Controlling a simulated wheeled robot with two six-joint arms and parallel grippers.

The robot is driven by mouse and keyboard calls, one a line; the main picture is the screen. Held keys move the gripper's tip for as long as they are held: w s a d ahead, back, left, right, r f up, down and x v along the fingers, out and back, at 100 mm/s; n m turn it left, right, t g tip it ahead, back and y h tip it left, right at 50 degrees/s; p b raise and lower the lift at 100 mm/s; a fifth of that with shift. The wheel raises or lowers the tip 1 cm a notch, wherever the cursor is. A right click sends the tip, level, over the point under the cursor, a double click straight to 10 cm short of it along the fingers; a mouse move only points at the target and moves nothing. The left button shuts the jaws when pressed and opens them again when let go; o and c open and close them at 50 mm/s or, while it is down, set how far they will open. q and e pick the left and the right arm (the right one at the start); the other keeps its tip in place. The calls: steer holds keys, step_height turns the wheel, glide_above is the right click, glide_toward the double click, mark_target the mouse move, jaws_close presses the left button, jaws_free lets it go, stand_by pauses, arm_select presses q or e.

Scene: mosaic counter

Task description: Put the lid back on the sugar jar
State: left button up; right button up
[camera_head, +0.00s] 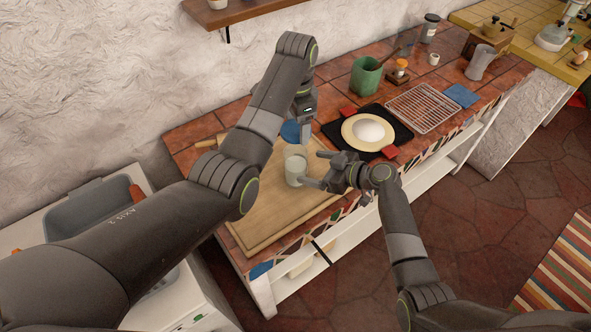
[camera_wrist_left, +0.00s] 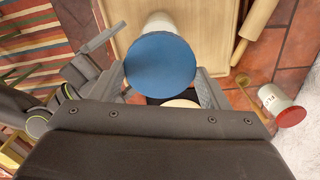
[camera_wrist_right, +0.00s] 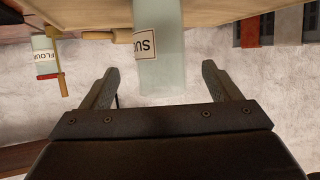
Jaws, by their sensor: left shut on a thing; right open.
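The sugar jar (camera_head: 295,172) is a pale, see-through cylinder standing on the wooden board; its label, partly reading "SU", shows in the right wrist view (camera_wrist_right: 158,60). The round blue lid (camera_head: 290,131) is in my left gripper (camera_head: 301,132), which is shut on it above the jar. In the left wrist view the lid (camera_wrist_left: 160,62) covers part of the jar (camera_wrist_left: 158,20). Whether lid and jar touch is unclear. My right gripper (camera_head: 315,171) is open at the jar's side; in its wrist view the fingers (camera_wrist_right: 160,68) stand either side of the jar with gaps.
The wooden board (camera_head: 258,215) has free room at its front left. A rolling pin (camera_wrist_left: 257,22) and a red-lidded flour jar (camera_wrist_left: 282,107) are near the wall. A cream plate (camera_head: 350,137) on a dark mat, a green pot (camera_head: 366,76) and a wire rack (camera_head: 424,107) stand to the right.

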mark_target(296, 164)
steer(key=shift+x, duration=3.5)
steer(key=shift+c, duration=0.2)
steer(key=c, duration=1.4)
arm_select(q)
steer(key=shift+f, duration=2.5)
